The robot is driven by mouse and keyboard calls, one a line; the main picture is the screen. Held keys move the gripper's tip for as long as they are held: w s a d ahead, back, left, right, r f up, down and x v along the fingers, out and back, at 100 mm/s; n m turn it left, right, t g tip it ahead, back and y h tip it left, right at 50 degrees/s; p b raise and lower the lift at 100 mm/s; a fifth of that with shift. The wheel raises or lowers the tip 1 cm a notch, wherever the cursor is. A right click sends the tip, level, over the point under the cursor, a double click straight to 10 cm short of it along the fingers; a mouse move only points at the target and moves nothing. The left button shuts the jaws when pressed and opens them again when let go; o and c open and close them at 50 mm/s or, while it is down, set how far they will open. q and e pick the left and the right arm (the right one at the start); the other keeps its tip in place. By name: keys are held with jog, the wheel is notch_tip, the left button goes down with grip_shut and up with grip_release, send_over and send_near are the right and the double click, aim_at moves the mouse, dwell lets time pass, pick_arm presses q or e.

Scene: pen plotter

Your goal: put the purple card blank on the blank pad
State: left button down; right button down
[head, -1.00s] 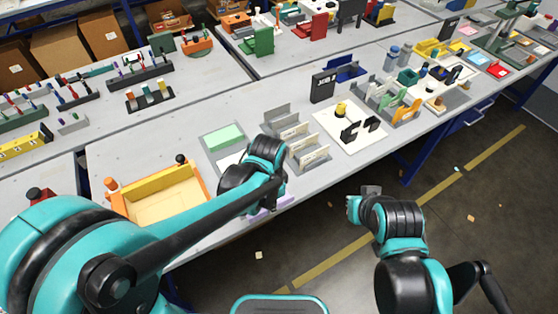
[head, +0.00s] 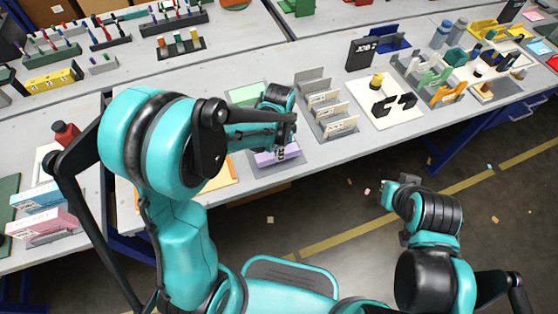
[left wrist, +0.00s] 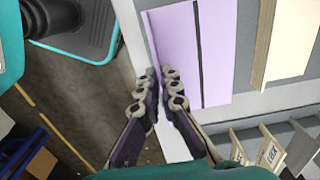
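The purple card blank (head: 268,158) lies at the front edge of the table, partly hidden by my left arm. In the left wrist view the purple surface (left wrist: 217,45) shows as two flat strips split by a dark line. My left gripper (head: 281,152) is at the purple card; in the left wrist view its fingertips (left wrist: 159,73) are close together at the near edge, pinching a thin purple lip. A cream block (left wrist: 290,40) stands behind the purple card; whether it is the blank pad is unclear. My right gripper (head: 400,183) hangs over the floor, away from the table, its fingers unclear.
A pale green sheet (head: 246,94) lies behind my left gripper. A grey rack with upright cards (head: 325,118) stands close to its right. Further right is a white board with black parts (head: 385,108). An orange-rimmed tray (head: 222,176) is partly behind my left arm.

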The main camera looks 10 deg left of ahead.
pick_arm(q)
jog(key=shift+f+b, duration=0.8)
jog(key=shift+f, duration=1.05)
jog(key=shift+f, duration=0.15)
jog(key=c, duration=1.7)
grip_release()
